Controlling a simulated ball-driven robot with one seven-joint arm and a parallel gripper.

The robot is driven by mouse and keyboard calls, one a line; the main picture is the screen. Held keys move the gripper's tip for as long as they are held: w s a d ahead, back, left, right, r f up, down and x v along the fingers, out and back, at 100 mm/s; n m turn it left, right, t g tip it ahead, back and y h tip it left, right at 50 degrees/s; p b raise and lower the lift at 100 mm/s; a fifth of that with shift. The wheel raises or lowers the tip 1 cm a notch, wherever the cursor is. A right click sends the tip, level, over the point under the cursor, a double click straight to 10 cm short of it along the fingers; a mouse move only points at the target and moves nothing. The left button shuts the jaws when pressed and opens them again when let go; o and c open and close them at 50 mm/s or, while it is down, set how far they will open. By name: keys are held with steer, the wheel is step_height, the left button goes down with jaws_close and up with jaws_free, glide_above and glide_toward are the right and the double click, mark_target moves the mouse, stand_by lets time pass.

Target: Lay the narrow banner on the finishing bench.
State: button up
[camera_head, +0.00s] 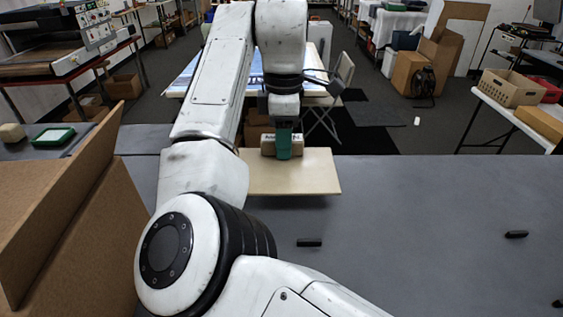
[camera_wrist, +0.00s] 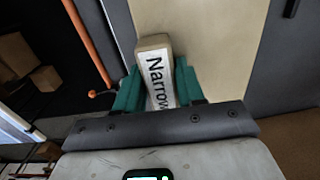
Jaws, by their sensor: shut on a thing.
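The narrow banner (camera_head: 267,139) is a small beige block-like piece with a white label. In the wrist view the label on the banner (camera_wrist: 155,72) reads "Narrow". My gripper (camera_head: 283,149) has teal fingers; in the wrist view the fingers of my gripper (camera_wrist: 158,90) are shut on both sides of the banner. The banner is at the far edge of a beige board (camera_head: 300,178) that lies on the grey bench (camera_head: 420,205). I cannot tell whether it touches the board. No label names the finishing bench.
Open cardboard flaps (camera_head: 75,215) stand at the left. Small black pieces (camera_head: 309,242) lie on the bench, whose right side is mostly clear. A green-rimmed tray (camera_head: 53,137) is at the far left. A table with a basket (camera_head: 508,88) stands beyond at the right.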

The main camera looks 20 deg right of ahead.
steer(key=shift+w+f+b, duration=0.35)
steer(key=shift+f+b, duration=0.05)
steer(key=shift+w+f+b, duration=0.25)
steer(key=shift+f+b, duration=0.45)
steer(key=shift+b, duration=0.35)
step_height(320, 180, down, 2)
steer(key=b, duration=0.4)
steer(key=shift+f, duration=0.15)
steer(key=o, duration=1.1)
